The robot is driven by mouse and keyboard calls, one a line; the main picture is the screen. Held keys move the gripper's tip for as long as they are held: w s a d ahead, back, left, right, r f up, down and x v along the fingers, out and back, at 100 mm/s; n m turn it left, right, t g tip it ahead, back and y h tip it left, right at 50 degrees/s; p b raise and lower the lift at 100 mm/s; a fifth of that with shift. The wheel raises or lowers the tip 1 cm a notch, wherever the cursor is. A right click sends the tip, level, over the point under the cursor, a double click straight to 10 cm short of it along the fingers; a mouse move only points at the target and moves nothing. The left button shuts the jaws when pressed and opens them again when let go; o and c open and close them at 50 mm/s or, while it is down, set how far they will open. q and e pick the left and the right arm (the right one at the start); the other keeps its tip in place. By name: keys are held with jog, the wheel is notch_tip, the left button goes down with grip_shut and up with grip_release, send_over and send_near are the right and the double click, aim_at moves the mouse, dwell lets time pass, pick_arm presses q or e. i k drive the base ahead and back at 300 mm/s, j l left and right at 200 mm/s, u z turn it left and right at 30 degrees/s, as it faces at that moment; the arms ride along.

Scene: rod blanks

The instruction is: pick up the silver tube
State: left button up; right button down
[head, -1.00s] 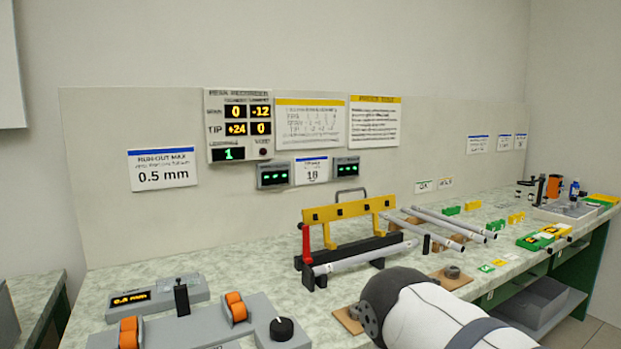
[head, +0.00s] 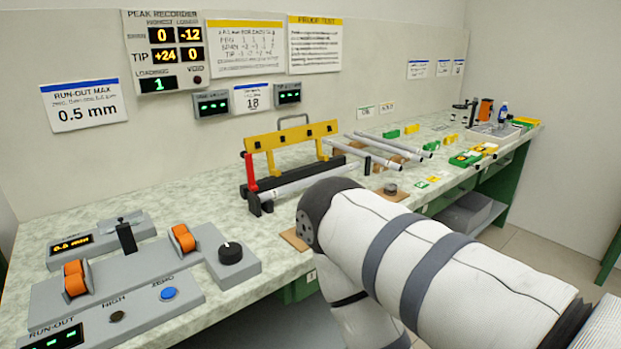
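A silver tube (head: 312,181) lies lengthwise along the front of a black fixture with a yellow bar (head: 292,136) and a red lever (head: 250,170). More silver tubes (head: 366,154) lie side by side on brown supports just right of the fixture. Which one the task means I cannot tell. My white and grey arm (head: 430,250) comes in from the lower right and covers the bench in front of the fixture, close to the near tube's right end. Neither gripper shows.
A grey run-out console (head: 110,285) with orange rollers and a black knob fills the bench's left front. A small dark ring (head: 391,188) sits on a brown pad. Green and yellow blocks (head: 467,158) and a grey tray (head: 500,131) lie farther right.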

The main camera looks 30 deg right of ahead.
aim_at(276, 193)
jog(key=l, duration=0.75)
jog(key=k+l+u, duration=0.1)
jog(key=l, duration=1.45)
jog(key=k+l+u, duration=0.1)
jog(key=l, duration=0.65)
